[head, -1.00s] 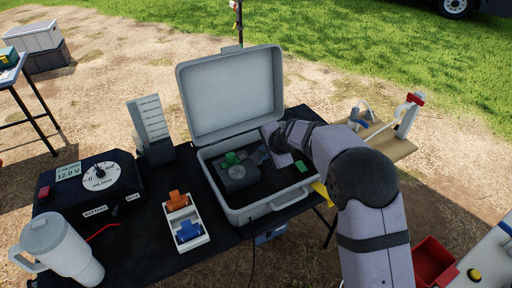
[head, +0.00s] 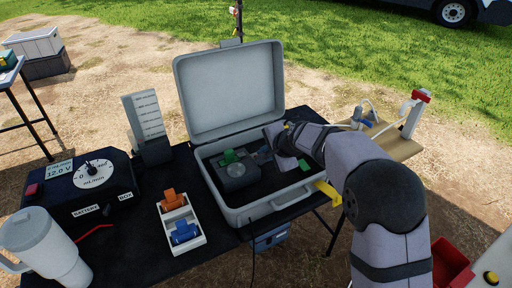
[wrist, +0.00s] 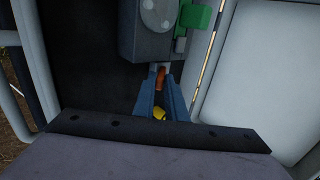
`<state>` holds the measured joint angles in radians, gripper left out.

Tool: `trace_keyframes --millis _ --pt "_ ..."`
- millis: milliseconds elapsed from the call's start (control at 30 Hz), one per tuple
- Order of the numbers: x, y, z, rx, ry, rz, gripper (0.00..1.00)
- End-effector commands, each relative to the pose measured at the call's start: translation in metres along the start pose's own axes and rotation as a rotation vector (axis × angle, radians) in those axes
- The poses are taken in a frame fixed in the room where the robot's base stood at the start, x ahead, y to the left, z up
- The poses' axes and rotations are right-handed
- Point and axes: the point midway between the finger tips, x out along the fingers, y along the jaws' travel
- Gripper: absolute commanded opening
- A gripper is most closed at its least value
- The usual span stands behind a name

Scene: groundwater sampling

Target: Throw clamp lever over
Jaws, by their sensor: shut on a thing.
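A small orange-brown lever (wrist: 160,77) sticks out of the pump's near end. My gripper (wrist: 160,84) has its two blue fingers on either side of this lever and is shut on it. A small yellow piece (wrist: 158,113) shows between the fingers, nearer the palm. In the head view my wrist hides the fingertips and lever.
The case's raised lid (head: 230,92) stands behind and its walls surround my gripper. A wooden board (head: 390,140) is at right.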

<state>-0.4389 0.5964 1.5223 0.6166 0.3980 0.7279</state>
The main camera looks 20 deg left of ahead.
Motion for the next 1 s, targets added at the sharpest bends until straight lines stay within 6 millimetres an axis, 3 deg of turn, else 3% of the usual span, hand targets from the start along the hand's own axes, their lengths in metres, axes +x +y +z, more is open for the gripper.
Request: trace_keyframes --millis 33,1000 --pt "0.006 0.011 0.0 0.001 -0.003 0.006 0.0" --pt "0.006 0.026 0.001 -0.001 -0.006 -0.067 0.0"
